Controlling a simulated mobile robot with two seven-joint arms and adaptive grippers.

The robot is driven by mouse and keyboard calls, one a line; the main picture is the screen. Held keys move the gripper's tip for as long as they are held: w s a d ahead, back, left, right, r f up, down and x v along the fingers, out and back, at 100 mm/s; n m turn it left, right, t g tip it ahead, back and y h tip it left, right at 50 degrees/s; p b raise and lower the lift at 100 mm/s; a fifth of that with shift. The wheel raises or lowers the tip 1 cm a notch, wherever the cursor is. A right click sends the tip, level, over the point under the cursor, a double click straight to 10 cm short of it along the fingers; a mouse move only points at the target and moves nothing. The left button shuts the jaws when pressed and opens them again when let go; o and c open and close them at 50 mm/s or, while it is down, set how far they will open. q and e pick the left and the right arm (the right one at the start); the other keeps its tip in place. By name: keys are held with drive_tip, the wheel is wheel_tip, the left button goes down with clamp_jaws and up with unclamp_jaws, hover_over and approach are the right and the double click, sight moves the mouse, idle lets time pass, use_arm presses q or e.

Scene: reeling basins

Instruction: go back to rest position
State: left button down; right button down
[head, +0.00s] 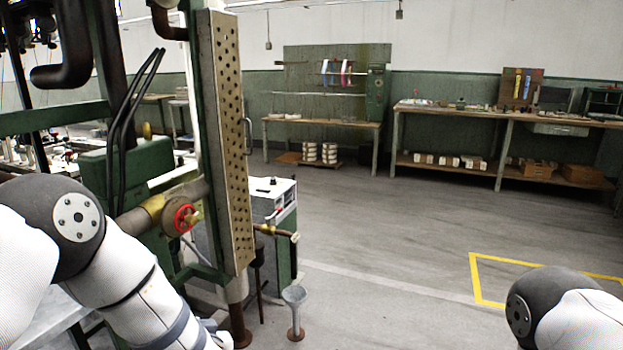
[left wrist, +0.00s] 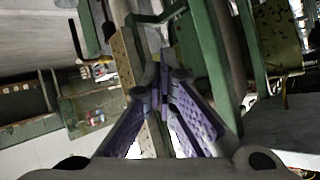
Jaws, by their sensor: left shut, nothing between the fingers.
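My left gripper (left wrist: 160,92) shows in the left wrist view, its two purple-grey fingers meeting at the tips with nothing between them. Behind the fingers are a perforated tan strip and green machine posts; I cannot tell how far they are from the fingertips. In the head view my left arm comes in from the left and runs down to the bottom edge, beside the machine; its gripper cannot be made out there. Only a joint of my right arm shows at the bottom right, and my right gripper is out of view.
A perforated metal panel (head: 225,140) stands upright close to my left arm. A red valve wheel (head: 182,219) and a brass tap (head: 275,231) stick out near it. A grey funnel stand (head: 295,311) is on the floor. Workbenches (head: 520,115) line the far wall; the middle floor is clear.

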use_arm(q)
drive_tip(key=s+f+m+g+h, duration=0.1)
drive_tip(key=s+f+g+h, duration=0.15)
drive_tip(key=s+f, duration=0.65)
drive_tip(key=s+f+m+g+h, duration=0.15)
drive_tip(key=s+f+g, duration=0.35)
drive_tip(key=s, duration=0.8)
drive_tip(key=s+g+h, duration=0.1)
drive_tip(key=s+g, duration=0.4)
drive_tip(key=s, duration=1.8)
drive_tip(key=shift+s+a+f+n+g+h, duration=0.2)
drive_tip(key=shift+a+f+n+g+h, duration=0.05)
drive_tip(key=shift+a+n+g+h, duration=0.15)
